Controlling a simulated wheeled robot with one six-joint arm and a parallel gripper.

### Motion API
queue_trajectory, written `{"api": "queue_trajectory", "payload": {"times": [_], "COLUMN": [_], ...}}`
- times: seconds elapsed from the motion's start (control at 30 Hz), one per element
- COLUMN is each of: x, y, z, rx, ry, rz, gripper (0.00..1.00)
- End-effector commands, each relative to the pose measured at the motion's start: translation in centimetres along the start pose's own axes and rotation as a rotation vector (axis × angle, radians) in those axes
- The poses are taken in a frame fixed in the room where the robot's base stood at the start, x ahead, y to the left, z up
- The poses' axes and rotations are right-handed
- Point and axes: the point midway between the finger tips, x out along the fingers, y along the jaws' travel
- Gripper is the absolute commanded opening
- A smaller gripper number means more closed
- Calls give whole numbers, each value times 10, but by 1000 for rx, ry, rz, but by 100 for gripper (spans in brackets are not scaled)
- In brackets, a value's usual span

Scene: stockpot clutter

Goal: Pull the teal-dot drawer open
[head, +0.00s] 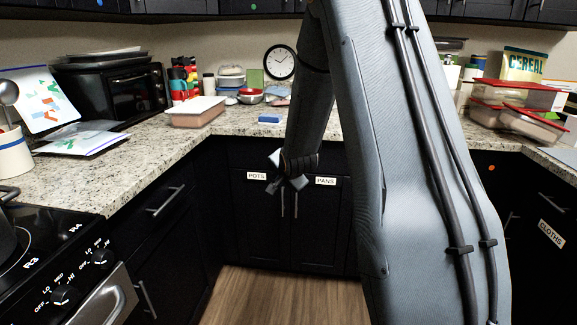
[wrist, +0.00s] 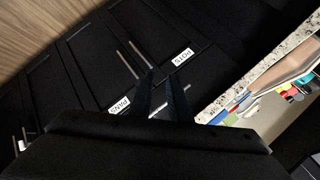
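No teal dot shows clearly in either view, so I cannot tell which drawer carries it. A dark drawer with a slanted bar handle (head: 166,201) is under the left counter, right of the stove. My gripper (head: 280,176) hangs in front of the dark back cabinet, near the POTS label (head: 256,176) and the PANS label (head: 325,181). In the wrist view its two fingers (wrist: 163,78) stand apart with nothing visible between them. They point towards the cabinet front, beside the two upright door handles (wrist: 131,59). My arm hides part of the back and right cabinets.
The stove (head: 70,265) is at the lower left. The granite counter (head: 240,128) holds a toaster oven (head: 112,91), a lidded container (head: 196,112) and a blue block (head: 269,118). An orange dot (head: 491,167) marks the right cabinet. The wooden floor (head: 275,295) is clear.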

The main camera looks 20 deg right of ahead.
Motion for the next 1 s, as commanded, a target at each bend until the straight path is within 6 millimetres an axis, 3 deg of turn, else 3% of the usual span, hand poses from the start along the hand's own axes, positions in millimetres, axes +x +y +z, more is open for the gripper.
{"api": "queue_trajectory", "payload": {"times": [0.03, 0.1, 0.3, 0.57, 1.0], "x": [32, 60, 104, 122, 174], "y": [1, -6, -13, -19, -44], "z": [-20, -47, -97, -116, -132], "rx": [105, 248, 526, 627, 625], "ry": [45, 93, 143, 142, 141], "rz": [-64, -166, -402, -500, -498], "gripper": [17, 17, 17, 17, 17]}}
